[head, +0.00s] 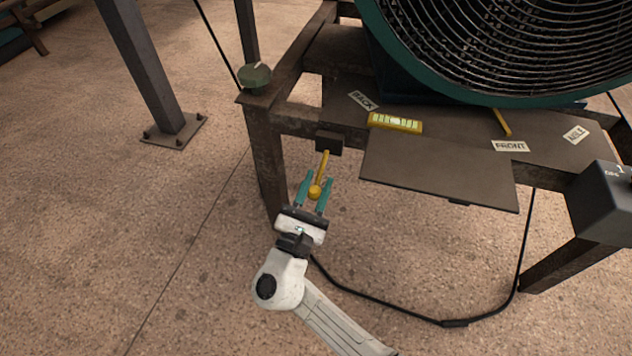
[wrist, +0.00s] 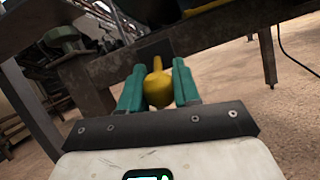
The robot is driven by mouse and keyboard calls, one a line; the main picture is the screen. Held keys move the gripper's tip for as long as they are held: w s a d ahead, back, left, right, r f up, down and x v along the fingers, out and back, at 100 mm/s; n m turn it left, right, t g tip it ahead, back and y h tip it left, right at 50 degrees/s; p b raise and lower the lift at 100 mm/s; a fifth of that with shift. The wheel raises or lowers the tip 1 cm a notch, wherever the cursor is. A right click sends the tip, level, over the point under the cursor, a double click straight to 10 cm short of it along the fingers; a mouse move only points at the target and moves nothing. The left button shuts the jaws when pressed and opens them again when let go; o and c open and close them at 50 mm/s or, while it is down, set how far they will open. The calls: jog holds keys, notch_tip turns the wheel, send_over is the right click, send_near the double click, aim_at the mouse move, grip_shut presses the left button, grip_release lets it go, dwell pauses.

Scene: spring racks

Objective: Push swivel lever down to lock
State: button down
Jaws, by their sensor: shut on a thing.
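The swivel lever (head: 322,167) is a yellow rod with a round yellow knob at its free end. It comes out of a small dark block (head: 329,143) on the front rail of the steel frame and points toward me, sloping down in the head view. My gripper (head: 314,191) has teal fingers, one on each side of the knob, and is shut on it. In the wrist view the knob (wrist: 158,88) sits between the teal fingers (wrist: 158,90).
The frame carries a large teal-rimmed fan (head: 500,45) and a brown plate (head: 440,170) right of the lever. A yellow level (head: 395,123) lies on the deck. A green knob (head: 254,76) tops the left corner. A black cable (head: 400,312) lies on the floor. Floor at left is mostly clear.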

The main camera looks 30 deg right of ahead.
aim_at(318, 190)
jog(key=f, duration=0.1)
jog(key=f+b, duration=0.1)
jog(key=shift+w+d+f, duration=0.3)
jog(key=shift+w+d, duration=0.05)
jog(key=shift+w, duration=0.05)
jog(key=shift+w+d+f+b, duration=0.4)
jog(key=shift+w+f, duration=0.1)
jog(key=shift+f, duration=0.25)
jog(key=c, duration=0.9)
grip_release()
jog(key=p+v, duration=0.1)
jog(key=v, duration=0.9)
jog(key=shift+s+a+f+p, duration=0.2)
jog(key=shift+s+a+p, duration=0.05)
jog(key=shift+a+p, duration=0.05)
